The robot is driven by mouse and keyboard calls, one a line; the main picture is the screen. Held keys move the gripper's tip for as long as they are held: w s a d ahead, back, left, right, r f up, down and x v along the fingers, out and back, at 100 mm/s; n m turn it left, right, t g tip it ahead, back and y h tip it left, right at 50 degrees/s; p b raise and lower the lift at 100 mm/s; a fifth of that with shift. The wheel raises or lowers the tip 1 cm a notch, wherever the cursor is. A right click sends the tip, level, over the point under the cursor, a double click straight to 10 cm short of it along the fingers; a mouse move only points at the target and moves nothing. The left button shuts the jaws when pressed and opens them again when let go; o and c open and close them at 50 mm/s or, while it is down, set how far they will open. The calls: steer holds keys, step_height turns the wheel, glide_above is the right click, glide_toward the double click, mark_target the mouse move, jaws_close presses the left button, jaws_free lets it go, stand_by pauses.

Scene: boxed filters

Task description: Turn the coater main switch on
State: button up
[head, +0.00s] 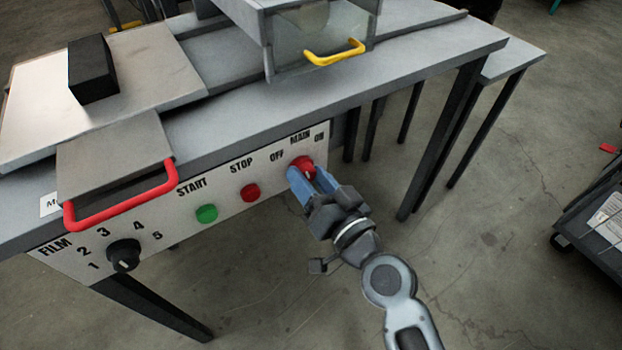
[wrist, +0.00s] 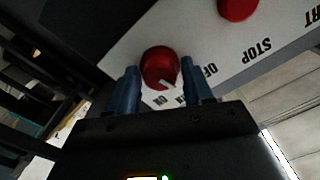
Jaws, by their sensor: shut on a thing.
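The coater main switch is a round red knob (head: 302,164) at the right end of the white control panel, under the word MAIN, between OFF and ON labels. In the wrist view the knob (wrist: 160,64) has a white pointer mark on its lower part, facing the MAIN lettering, between the OFF and ON labels. My gripper (head: 302,172) is shut on the knob, with one blue finger on each side of it. The fingers (wrist: 159,72) also straddle it in the wrist view. The fingers hide part of the knob in the head view.
A red STOP button (head: 250,193), a green START button (head: 206,213) and a black film dial (head: 123,255) sit left on the panel. A red handle (head: 120,205) and a yellow handle (head: 335,53) are above. A dark cart (head: 590,220) stands at right; floor between is clear.

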steer(key=m, duration=0.6)
steer(key=shift+m, duration=0.3)
steer(key=m+p, duration=0.1)
steer(key=m, duration=0.4)
steer(key=shift+d, duration=0.1)
steer(key=shift+m, duration=0.3)
steer(key=shift+f, duration=0.1)
steer(key=o, duration=0.9)
steer(key=shift+c, duration=0.2)
steer(key=b+v, duration=0.1)
steer(key=v, duration=0.6)
steer(key=shift+s+d, duration=0.2)
steer(key=shift+s, duration=0.15)
